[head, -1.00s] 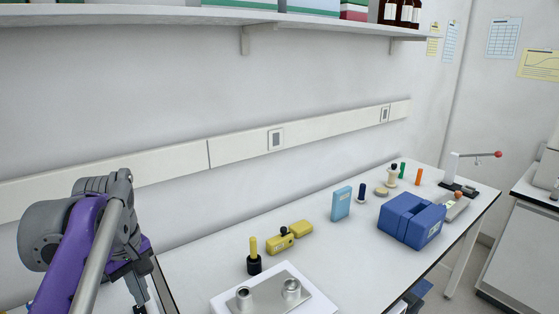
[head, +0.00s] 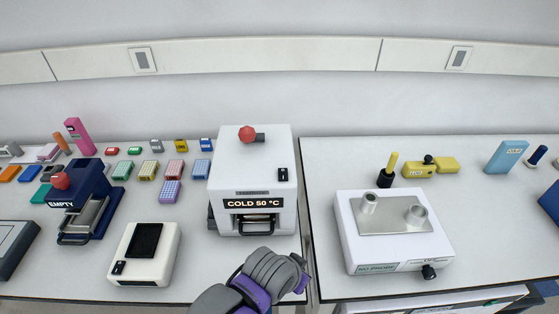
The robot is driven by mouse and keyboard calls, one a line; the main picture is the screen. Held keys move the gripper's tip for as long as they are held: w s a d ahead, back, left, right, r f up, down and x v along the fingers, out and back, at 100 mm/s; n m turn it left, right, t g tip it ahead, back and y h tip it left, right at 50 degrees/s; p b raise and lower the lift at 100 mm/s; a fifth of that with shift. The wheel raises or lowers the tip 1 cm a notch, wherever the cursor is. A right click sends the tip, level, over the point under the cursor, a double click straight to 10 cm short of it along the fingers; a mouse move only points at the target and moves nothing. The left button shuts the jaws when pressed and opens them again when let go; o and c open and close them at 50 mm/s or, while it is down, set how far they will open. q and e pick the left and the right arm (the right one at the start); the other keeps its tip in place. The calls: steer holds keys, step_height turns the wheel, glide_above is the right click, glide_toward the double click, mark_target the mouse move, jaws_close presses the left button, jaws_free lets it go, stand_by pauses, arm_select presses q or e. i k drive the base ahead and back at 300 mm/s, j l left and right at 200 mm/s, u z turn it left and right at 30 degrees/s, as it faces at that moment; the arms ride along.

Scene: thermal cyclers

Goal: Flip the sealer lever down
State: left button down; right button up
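A white boxy machine labelled "COLD 50 °C" (head: 278,172) stands on the bench at the middle of the head view. I take it to be the sealer. A red ball knob (head: 247,133) on a short dark stub, which looks like its lever, lies at its top back. A dark slot with a handle is at its lower front. A grey and purple arm, which seems to be my left one, reaches in at the bottom centre, in front of the machine and apart from the knob. Its fingers cannot be made out. My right gripper is out of view.
A blue machine marked "EMPTY" (head: 88,190) with a red ball and a white device with a black screen (head: 145,252) stand left. Several small coloured blocks lie behind. Right, past a bench gap, is a white two-post unit (head: 392,235). Bare bench lies between these.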

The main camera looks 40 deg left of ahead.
mark_target(247, 135)
steer(key=u, duration=1.55)
